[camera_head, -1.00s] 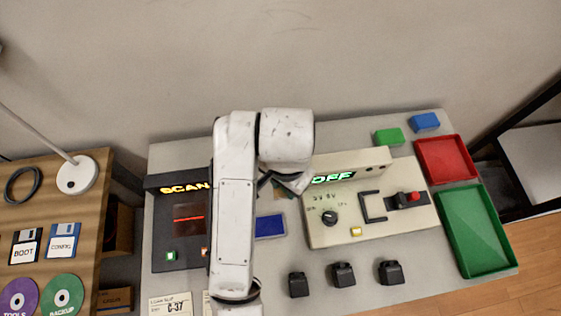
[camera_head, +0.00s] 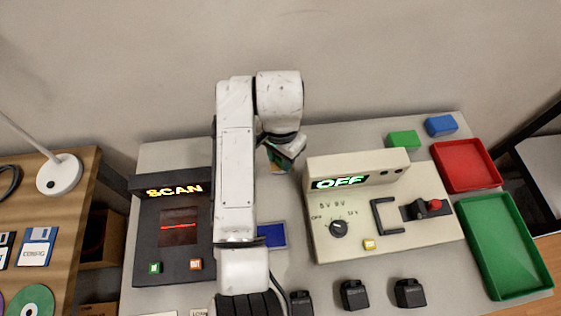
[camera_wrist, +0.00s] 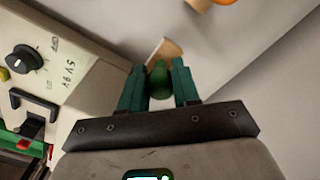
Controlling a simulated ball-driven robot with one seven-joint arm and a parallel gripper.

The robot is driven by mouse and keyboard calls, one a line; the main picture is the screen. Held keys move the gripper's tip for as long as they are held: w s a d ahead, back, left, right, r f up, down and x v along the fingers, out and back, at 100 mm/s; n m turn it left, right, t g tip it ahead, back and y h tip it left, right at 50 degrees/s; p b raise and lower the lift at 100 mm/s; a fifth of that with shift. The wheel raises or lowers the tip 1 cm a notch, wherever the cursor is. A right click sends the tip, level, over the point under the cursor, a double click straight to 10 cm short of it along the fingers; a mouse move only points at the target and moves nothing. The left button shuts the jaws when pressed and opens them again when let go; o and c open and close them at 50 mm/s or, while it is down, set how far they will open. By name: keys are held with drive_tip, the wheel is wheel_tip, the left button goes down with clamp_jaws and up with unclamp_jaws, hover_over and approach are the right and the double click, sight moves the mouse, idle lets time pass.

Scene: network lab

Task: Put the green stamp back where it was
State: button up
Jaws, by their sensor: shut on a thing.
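My gripper (camera_head: 285,158) is at the back of the table, between the scan box and the beige power box. In the wrist view my gripper (camera_wrist: 159,88) has its two dark green fingers shut on the green stamp (camera_wrist: 158,78), whose rounded green handle shows between them. A tan piece with a pale edge (camera_wrist: 166,52) shows just beyond the handle; I cannot tell for sure whether it is the stamp's base. In the head view the stamp is mostly hidden by the gripper.
The scan box (camera_head: 170,235) is left of my arm. A blue pad (camera_head: 271,236) lies right of it. The power box (camera_head: 385,215), reading OFF, is close to my gripper. Green (camera_head: 403,138) and blue (camera_head: 440,125) blocks and red (camera_head: 465,166) and green (camera_head: 500,245) trays stand right.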

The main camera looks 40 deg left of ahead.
sight(280, 165)
drive_tip(key=shift+w+a+f, duration=0.1)
drive_tip(key=shift+f, duration=1.6)
drive_tip(key=o, duration=0.9)
drive_tip(key=shift+f, duration=0.1)
drive_tip(key=shift+c, duration=0.2)
wheel_tip(280, 165, up, 12)
drive_tip(key=shift+r+p, duration=0.15)
drive_tip(key=shift+p, duration=0.6)
